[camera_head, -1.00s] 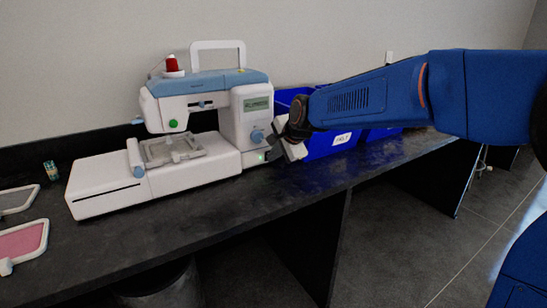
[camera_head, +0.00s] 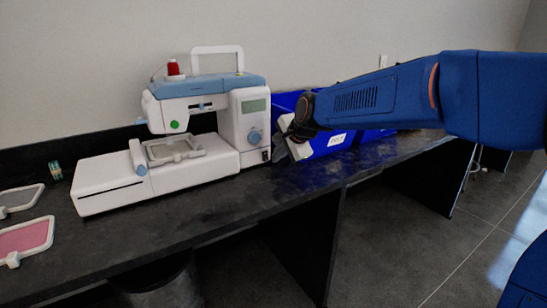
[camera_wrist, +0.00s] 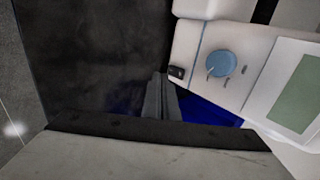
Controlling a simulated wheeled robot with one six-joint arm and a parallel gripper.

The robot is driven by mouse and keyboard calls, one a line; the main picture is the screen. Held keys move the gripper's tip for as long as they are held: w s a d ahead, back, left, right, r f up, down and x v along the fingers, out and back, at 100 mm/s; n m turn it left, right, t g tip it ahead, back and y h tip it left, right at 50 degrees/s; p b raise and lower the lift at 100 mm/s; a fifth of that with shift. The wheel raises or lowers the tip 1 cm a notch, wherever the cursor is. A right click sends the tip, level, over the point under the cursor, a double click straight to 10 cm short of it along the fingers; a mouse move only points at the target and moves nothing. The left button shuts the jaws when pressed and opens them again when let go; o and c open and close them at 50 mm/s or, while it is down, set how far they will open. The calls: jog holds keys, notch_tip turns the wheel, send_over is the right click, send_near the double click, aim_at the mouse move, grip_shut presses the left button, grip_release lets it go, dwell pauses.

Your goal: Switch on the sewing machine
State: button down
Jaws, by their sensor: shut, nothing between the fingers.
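The white and blue sewing machine (camera_head: 215,165) stands upright on the dark bench. A blue dial (camera_head: 254,137) and a greenish screen (camera_head: 254,106) are on its right column. Low on that column is a small black switch (camera_head: 265,155), with no green light visible on it. The wrist view shows the switch (camera_wrist: 177,72) beside the blue dial (camera_wrist: 221,64). My gripper (camera_head: 279,146) is just right of the column, its fingers together and empty. In the wrist view, my gripper (camera_wrist: 158,85) points near the switch, with a small gap between them.
Blue bins (camera_head: 338,141) stand behind and right of my gripper. Framed hoops, one with pink cloth (camera_head: 25,238), lie at the bench's left. The bench top (camera_head: 230,206) in front of the machine is clear.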

jog(key=v, duration=0.9)
jog(key=shift+r, duration=0.3)
jog(key=shift+s+d, duration=0.15)
jog(key=shift+s, duration=0.05)
